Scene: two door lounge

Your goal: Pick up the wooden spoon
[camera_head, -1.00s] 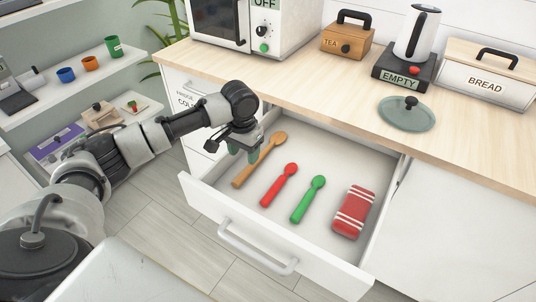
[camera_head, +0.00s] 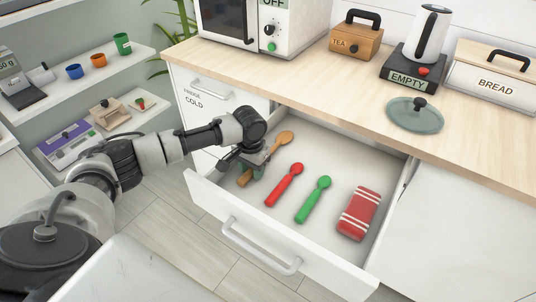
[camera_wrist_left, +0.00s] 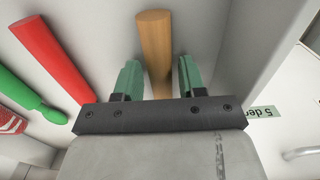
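The wooden spoon (camera_head: 284,139) lies in the open drawer, left of the other spoons, partly hidden by my left gripper (camera_head: 252,169). In the left wrist view the wooden spoon's handle (camera_wrist_left: 155,45) runs between the two green fingers of the left gripper (camera_wrist_left: 158,78). The fingers are open, one on each side of the handle, with gaps on both sides. My right gripper is not in view.
A red spoon (camera_head: 284,186), a green spoon (camera_head: 313,200) and a red striped cloth (camera_head: 358,214) lie right of it. The drawer's left wall and front (camera_head: 270,236) are close to my left gripper. A glass lid (camera_head: 414,115) lies on the counter.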

